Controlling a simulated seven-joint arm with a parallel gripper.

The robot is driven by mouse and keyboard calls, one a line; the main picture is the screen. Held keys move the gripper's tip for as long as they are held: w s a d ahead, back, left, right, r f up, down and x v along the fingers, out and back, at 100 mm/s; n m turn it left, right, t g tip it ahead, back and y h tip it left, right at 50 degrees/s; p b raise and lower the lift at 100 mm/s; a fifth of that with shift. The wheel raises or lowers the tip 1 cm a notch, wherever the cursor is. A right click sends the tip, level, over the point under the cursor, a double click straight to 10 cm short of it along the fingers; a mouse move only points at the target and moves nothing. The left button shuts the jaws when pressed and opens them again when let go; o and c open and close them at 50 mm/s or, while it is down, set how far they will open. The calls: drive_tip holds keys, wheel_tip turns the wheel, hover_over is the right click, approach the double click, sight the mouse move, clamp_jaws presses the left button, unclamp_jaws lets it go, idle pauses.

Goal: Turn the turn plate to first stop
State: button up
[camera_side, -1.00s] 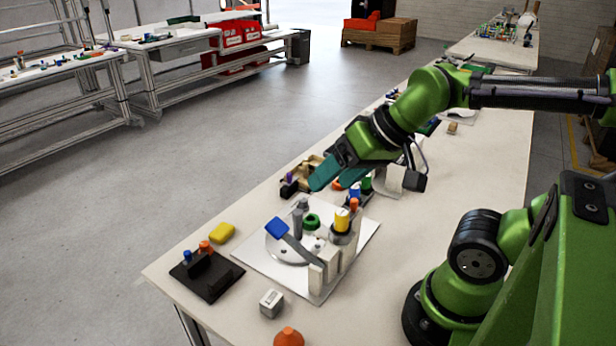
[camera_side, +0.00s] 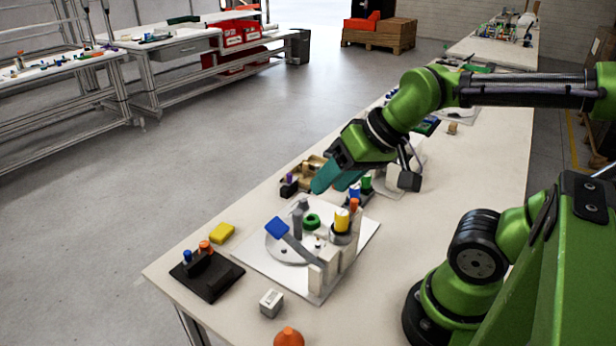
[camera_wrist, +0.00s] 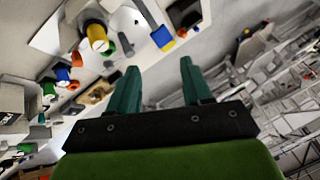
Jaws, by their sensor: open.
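The turn plate (camera_side: 279,250) is a pale round disc on a white base board (camera_side: 256,259). It carries a green ring (camera_side: 312,220) and a grey post (camera_side: 298,222). A lever with a blue paddle (camera_side: 277,227) slants across it; the paddle also shows in the wrist view (camera_wrist: 162,37). My gripper (camera_side: 328,183) has teal fingers, which stand apart and empty in the wrist view (camera_wrist: 160,75). In the side view it hangs above and behind the board, touching nothing that I can see. The plate's stop marks are too small to tell.
A yellow cylinder (camera_side: 341,220) and an orange-topped post (camera_side: 354,207) stand at the board's right. A black tray (camera_side: 208,279), a yellow block (camera_side: 222,233) and a white cube (camera_side: 271,303) lie nearby.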

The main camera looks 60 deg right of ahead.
sight(298, 212)
drive_tip(key=w+d+f+g+h, duration=0.1)
drive_tip(key=w+d+f+g, duration=0.15)
drive_tip(key=w, duration=0.35)
drive_tip(key=w+d+f+g+h, duration=0.1)
drive_tip(key=w+d+g, duration=0.3)
drive_tip(key=w, duration=0.3)
drive_tip(key=shift+n, duration=0.3)
drive_tip(key=f, duration=1.6)
drive_tip(key=shift+s+a+f, duration=0.15)
drive_tip(key=shift+s, duration=0.15)
clamp_jaws()
